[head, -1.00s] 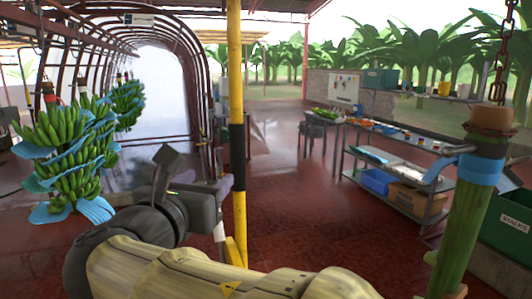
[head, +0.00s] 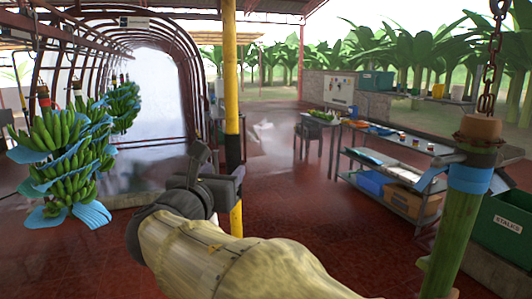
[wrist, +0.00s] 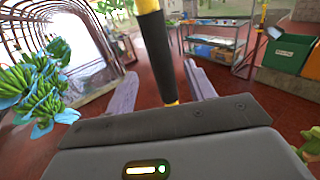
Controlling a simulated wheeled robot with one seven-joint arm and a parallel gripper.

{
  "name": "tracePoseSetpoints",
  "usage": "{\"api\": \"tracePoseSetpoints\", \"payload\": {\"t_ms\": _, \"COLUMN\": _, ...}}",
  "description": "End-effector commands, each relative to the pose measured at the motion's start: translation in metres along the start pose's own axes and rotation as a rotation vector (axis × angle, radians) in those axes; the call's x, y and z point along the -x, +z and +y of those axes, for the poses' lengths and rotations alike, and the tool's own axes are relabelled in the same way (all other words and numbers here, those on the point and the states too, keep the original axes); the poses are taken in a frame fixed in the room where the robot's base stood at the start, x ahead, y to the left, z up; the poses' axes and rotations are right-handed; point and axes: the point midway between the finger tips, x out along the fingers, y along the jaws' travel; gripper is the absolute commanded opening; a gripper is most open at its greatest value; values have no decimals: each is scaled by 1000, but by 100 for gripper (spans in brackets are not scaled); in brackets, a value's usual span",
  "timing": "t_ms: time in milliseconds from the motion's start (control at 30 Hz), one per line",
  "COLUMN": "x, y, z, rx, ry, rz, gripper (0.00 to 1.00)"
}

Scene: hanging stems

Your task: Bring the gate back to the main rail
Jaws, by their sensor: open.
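My gripper (head: 216,172) is in front of the yellow-and-black post in the head view, raised above the floor, with nothing seen in it. In the wrist view its two grey fingers stand apart, open and empty (wrist: 160,88), with the post seen between them. Whether they touch the post I cannot tell. Overhead rails (head: 62,36) run along the upper left of the head view towards the arched tunnel. I cannot make out the gate or which rail is the main one.
Banana bunches (head: 62,150) with blue sheets hang at left. The yellow-and-black post (head: 230,70) stands mid-view. A bare green stalk (head: 455,225) hangs from a chain at right, near a green stalks bin (head: 508,222). A metal shelf table (head: 400,160) stands behind. Red floor between is open.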

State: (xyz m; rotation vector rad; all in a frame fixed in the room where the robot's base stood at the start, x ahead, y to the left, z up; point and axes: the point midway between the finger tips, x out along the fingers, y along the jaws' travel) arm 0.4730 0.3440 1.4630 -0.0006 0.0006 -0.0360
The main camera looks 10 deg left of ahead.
Motion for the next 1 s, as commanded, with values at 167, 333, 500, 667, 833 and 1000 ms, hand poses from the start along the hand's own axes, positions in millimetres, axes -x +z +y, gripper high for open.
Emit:
{"api": "tracePoseSetpoints", "payload": {"t_ms": 167, "x": -33, "y": 2, "z": -1, "rx": 4, "ry": -5, "rz": -1, "gripper": 54}}
{"api": "tracePoseSetpoints", "payload": {"t_ms": 333, "x": -64, "y": 2, "z": -2, "rx": 3, "ry": -7, "rz": -1, "gripper": 54}}
{"api": "tracePoseSetpoints", "payload": {"t_ms": 500, "x": -86, "y": 2, "z": -2, "rx": 1, "ry": -6, "rz": -1, "gripper": 54}}
{"api": "tracePoseSetpoints", "payload": {"t_ms": 667, "x": -93, "y": 0, "z": -2, "rx": -1, "ry": -4, "rz": 0, "gripper": 54}}
{"api": "tracePoseSetpoints", "payload": {"t_ms": 833, "x": -93, "y": 0, "z": -2, "rx": -1, "ry": -3, "rz": 0, "gripper": 54}}
{"api": "tracePoseSetpoints", "payload": {"t_ms": 1000, "x": -93, "y": 0, "z": -2, "rx": -1, "ry": -3, "rz": 0, "gripper": 30}}
